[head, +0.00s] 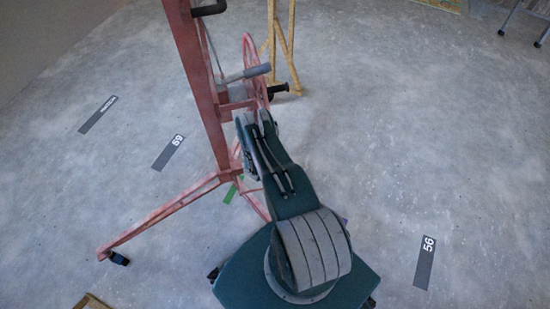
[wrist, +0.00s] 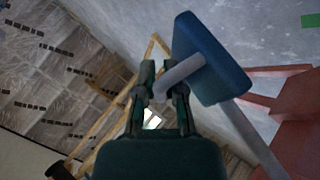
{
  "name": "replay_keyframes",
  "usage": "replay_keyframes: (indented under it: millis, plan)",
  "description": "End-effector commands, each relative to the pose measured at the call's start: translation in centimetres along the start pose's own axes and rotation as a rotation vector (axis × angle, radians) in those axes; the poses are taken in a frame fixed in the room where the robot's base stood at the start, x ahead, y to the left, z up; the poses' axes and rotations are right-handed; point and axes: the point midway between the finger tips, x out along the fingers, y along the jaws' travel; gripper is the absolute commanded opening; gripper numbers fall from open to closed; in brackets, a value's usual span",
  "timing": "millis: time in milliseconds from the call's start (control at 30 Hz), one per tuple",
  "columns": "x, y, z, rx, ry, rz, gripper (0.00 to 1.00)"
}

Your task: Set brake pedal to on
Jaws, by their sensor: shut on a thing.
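The brake pedal shows in the wrist view as a blue pad (wrist: 212,58) on a grey rod. The rod runs down and left from the pad to between the fingers of my gripper (wrist: 163,90), which is shut on it. The pad sits just right of the fingers. The pedal's exact setting cannot be told.
The lift's red wheel (head: 254,65) is close to my arm. A red leg (head: 160,215) with a caster spreads along the floor to the left. A yellow wooden frame (head: 283,45) stands behind the lift. The grey floor at right is mostly clear.

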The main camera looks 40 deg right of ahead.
Motion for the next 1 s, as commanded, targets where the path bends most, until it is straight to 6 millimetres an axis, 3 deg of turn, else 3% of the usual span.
replay_keyframes:
  millis: [767,800,1000]
  plan:
    - [0.99,-0.79,0.16,0.005,0.004,0.008,0.00]
    - [0.98,-0.79,0.14,0.005,0.004,0.008,0.28]
    - [0.92,-0.91,0.25,0.003,0.003,0.006,0.28]
